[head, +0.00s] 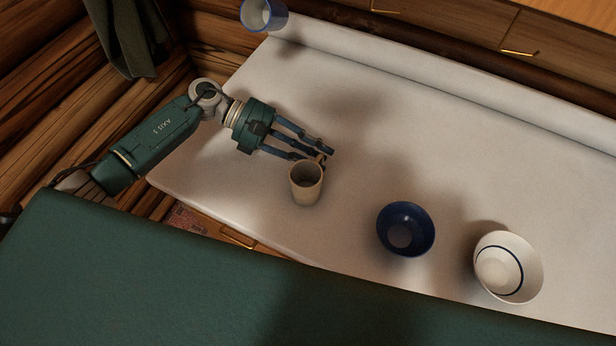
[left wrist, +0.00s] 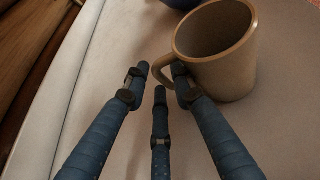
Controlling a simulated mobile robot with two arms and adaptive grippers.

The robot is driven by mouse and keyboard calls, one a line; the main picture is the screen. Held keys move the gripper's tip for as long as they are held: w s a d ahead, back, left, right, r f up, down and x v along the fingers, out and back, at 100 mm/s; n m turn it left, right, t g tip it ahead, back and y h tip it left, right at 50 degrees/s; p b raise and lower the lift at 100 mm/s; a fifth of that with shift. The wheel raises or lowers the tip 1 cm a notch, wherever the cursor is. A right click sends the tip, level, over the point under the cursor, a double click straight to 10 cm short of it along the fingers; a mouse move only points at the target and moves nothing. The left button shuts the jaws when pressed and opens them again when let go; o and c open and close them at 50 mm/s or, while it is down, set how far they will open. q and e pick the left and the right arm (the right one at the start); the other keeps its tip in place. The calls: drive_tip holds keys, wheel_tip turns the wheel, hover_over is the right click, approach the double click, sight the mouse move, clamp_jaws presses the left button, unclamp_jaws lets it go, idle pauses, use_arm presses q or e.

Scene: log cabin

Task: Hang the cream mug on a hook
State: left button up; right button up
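The cream mug (head: 304,191) stands upright on the pale counter (head: 390,120), near its front left part. It also shows large in the left wrist view (left wrist: 222,68), with its handle (left wrist: 163,66) turned toward my fingers. My left gripper (head: 325,156) reaches in from the left, just behind the mug. Its three blue fingers look spread (left wrist: 158,77). One fingertip overlaps the handle in the wrist view; I cannot tell whether it touches. No hook can be made out. My right gripper is not in view.
A dark blue bowl (head: 405,229) and a white bowl with a blue line (head: 508,267) stand to the right of the mug. Dark cloth (head: 128,38) hangs on the log wall. The counter's middle is clear.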

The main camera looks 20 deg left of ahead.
use_arm(q)
drive_tip(key=shift+c, duration=0.3)
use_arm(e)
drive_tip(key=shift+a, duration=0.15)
use_arm(q)
drive_tip(key=c, duration=0.4)
clamp_jaws()
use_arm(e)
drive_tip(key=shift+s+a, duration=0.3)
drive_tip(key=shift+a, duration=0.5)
use_arm(q)
drive_tip(key=shift+r, duration=0.2)
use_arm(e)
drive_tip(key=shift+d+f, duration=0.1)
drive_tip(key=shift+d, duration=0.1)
